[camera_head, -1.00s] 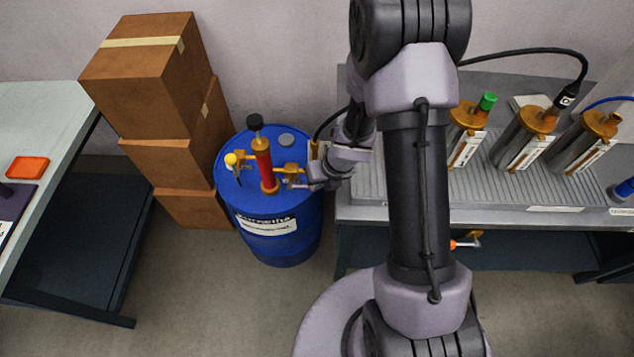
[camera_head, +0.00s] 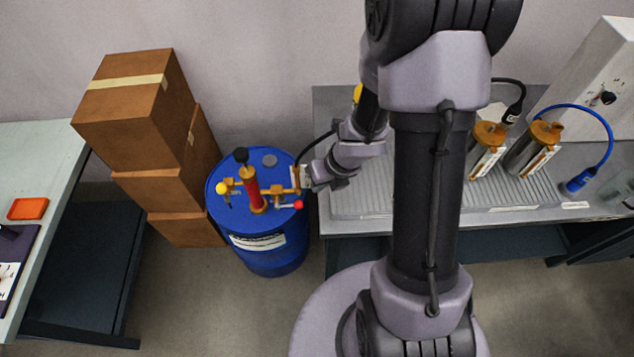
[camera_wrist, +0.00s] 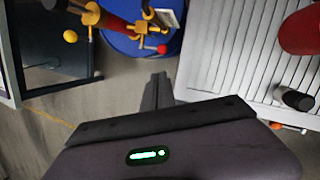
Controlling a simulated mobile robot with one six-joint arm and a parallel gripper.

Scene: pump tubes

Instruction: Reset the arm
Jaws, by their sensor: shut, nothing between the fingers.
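My gripper (camera_wrist: 158,90) is shut and empty in the wrist view, its fingers together over the grey floor. It is apart from the blue drum (camera_wrist: 120,42) and from the pump's red-tipped lever (camera_wrist: 161,49). In the head view my wrist is just right of the drum (camera_head: 272,258), and the fingertips are hard to make out. A red and brass pump (camera_head: 252,188) stands on the drum, with a yellow knob (camera_head: 221,188) on its left and a red knob (camera_head: 299,205) on its right.
A grey bench (camera_head: 500,222) with brass-topped cylinders (camera_head: 533,147) stands at the right, partly behind my arm. Stacked cardboard boxes (camera_head: 128,108) stand left of the drum. A pale table (camera_head: 40,145) holds an orange tray (camera_head: 28,209). Floor is free in front of the drum.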

